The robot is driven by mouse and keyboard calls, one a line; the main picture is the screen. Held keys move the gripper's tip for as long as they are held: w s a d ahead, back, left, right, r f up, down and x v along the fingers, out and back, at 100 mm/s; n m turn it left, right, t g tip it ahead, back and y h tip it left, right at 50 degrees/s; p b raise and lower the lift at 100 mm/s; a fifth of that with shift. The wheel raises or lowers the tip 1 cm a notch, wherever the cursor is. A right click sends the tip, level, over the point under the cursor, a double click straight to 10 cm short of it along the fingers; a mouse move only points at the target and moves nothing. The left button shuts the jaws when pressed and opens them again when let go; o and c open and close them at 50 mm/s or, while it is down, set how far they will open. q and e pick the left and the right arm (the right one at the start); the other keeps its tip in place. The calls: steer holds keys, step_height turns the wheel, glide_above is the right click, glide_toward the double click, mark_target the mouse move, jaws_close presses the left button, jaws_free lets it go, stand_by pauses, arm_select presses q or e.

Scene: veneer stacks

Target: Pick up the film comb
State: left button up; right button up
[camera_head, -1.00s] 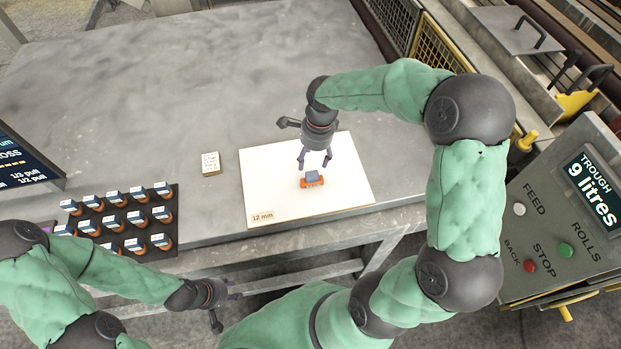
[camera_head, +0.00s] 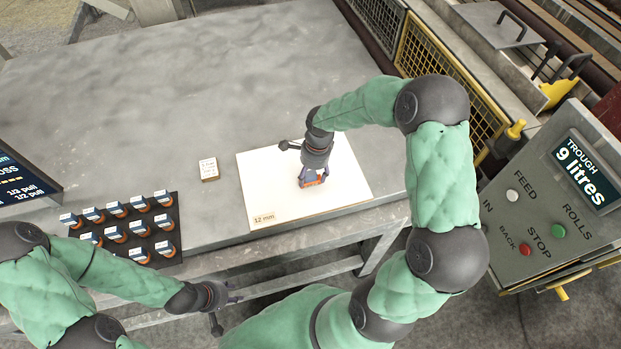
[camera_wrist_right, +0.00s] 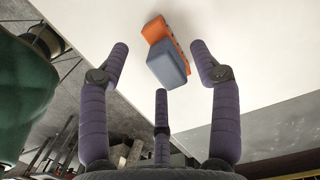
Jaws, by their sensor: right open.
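The film comb (camera_head: 312,182) has an orange toothed base and a blue-grey grip. It lies on the white board (camera_head: 262,180) and is partly hidden by my right gripper in the head view. My right gripper (camera_head: 314,178) points down just over it. In the right wrist view the comb (camera_wrist_right: 168,65) lies between the open fingers of the right gripper (camera_wrist_right: 160,54), with gaps on both sides and no clear contact. My left gripper (camera_head: 232,297) is low at the table's front edge, away from the comb; its fingers are too small to judge.
A small labelled block (camera_head: 209,170) sits left of the board. A control panel (camera_head: 540,215) stands at the right. The back of the grey table (camera_head: 200,80) is clear.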

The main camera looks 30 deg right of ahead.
mark_target(310, 181)
step_height(310, 181, down, 4)
steer(key=shift+w+a+r, duration=0.1)
steer(key=shift+r, duration=0.1)
steer(key=c, duration=1.3)
steer(key=shift+o, duration=0.2)
steer(key=shift+r, duration=0.2)
